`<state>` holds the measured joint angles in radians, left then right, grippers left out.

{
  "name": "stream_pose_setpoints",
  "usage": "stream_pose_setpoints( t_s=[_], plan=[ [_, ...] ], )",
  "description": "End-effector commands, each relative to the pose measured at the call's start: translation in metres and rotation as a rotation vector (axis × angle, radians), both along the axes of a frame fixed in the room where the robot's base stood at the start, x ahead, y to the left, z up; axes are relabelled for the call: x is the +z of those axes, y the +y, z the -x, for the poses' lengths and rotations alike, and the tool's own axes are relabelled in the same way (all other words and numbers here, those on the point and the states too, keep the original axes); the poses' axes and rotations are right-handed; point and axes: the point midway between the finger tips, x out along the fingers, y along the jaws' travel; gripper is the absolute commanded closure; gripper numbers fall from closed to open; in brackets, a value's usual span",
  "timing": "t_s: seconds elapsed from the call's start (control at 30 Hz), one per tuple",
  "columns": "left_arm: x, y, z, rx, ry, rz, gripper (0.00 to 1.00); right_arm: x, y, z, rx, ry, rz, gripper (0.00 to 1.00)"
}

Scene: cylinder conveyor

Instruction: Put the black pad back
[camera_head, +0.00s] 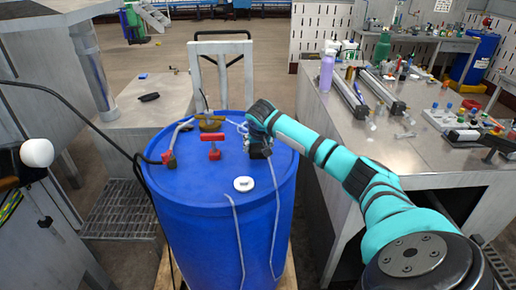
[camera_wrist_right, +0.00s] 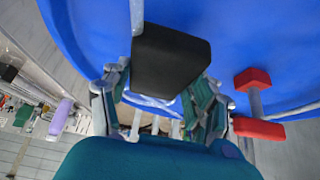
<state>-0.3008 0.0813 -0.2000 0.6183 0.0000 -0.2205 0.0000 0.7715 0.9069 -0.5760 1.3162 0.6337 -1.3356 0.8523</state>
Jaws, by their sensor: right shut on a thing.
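My right gripper (camera_head: 257,143) is over the top of the blue drum (camera_head: 210,225), toward its back right. In the right wrist view its fingers (camera_wrist_right: 165,105) are closed on the sides of a black pad (camera_wrist_right: 172,58). The pad is a dark block with rounded edges, held just over or against the blue lid; I cannot tell whether it touches. In the head view the pad is hard to tell apart from the dark gripper parts.
The drum lid carries a red T-handle (camera_head: 211,136), a red fitting (camera_head: 169,158), a brass valve (camera_head: 211,122), a white cap (camera_head: 244,184) and loose hoses. A cluttered metal bench (camera_head: 350,135) stands right. A metal table (camera_head: 150,117) stands left with a small black item (camera_head: 149,97).

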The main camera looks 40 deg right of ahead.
Motion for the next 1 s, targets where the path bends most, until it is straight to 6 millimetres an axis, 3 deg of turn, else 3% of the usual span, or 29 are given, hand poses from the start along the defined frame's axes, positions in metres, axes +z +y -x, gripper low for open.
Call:
stream_pose_setpoints(
  t_s=[0.17,0.43,0.8,0.83,1.0],
  plan=[
    [0.005,0.0,0.0,0.001,-0.001,0.0,0.16,-0.003,-0.006,-0.008,0.001,0.002,0.001,0.65],
    [0.021,0.0,-0.002,0.001,-0.003,0.001,0.16,-0.034,-0.006,-0.007,0.001,0.003,0.001,0.65],
    [0.019,-0.001,-0.002,0.001,-0.004,0.001,0.16,-0.04,-0.006,-0.007,0.001,0.002,0.001,0.65],
    [0.019,-0.001,-0.002,0.001,-0.004,0.001,0.16,-0.04,-0.006,-0.007,0.001,0.002,0.001,0.39],
    [0.019,-0.001,-0.002,0.001,-0.004,0.002,0.16,-0.04,-0.006,-0.007,0.001,0.002,0.001,0.16]
  ],
)
